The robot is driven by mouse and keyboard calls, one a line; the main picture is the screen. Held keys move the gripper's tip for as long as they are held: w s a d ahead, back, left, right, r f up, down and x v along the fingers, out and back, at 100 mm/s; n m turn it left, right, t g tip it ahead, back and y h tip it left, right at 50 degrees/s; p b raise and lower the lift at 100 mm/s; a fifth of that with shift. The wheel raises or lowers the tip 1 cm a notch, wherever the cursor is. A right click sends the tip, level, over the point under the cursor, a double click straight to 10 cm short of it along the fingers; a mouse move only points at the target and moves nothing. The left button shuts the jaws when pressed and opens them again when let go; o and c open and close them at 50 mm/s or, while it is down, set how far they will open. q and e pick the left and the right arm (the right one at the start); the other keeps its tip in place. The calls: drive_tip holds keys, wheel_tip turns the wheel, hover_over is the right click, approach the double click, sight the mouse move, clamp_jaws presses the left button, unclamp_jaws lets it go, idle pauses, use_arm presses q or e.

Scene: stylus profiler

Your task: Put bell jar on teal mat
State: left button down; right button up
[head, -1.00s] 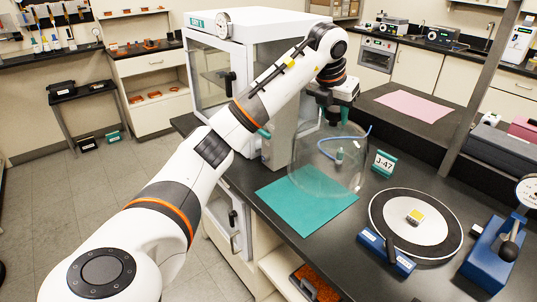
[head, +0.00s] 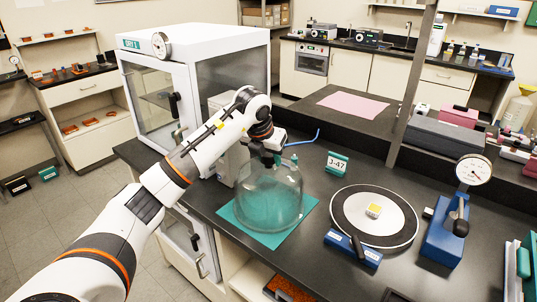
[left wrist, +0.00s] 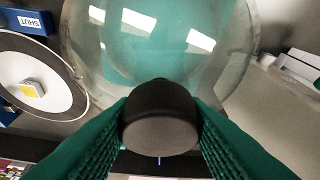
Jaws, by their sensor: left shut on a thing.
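The bell jar (head: 268,198) is a clear glass dome with a dark knob (left wrist: 160,115) on top. It stands upright over the teal mat (head: 270,241), within the mat's outline in the head view. I cannot tell whether its rim touches the mat. My left gripper (head: 271,158) is above the jar, shut on its knob. In the left wrist view, the green fingers (left wrist: 160,122) flank the knob, and the mat's teal shows through the glass dome (left wrist: 150,45). My right gripper is not in view.
A white cabinet (head: 225,45) stands behind the mat at left. A J-47 sign (head: 337,163), a round black-and-white plate (head: 385,222) with a small yellow-topped block (head: 374,210), and a blue dial gauge stand (head: 445,235) are to the right. A pink mat (head: 353,104) lies farther back.

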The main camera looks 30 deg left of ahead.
use_arm(q)
drive_tip(key=shift+r, duration=0.1)
drive_tip(key=shift+f, duration=0.2)
drive_tip(key=c, duration=1.1)
unclamp_jaws()
drive_tip(key=shift+o, duration=1.2)
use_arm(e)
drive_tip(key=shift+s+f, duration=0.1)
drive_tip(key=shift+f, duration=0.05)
use_arm(q)
drive_tip(key=shift+r, duration=0.1)
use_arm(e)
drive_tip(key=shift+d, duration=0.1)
use_arm(q)
drive_tip(key=shift+r, duration=0.2)
drive_tip(key=b+v, duration=0.1)
drive_tip(key=v, duration=1)
drive_tip(key=shift+s+r+b, duration=0.2)
drive_tip(key=shift+r+b, duration=0.15)
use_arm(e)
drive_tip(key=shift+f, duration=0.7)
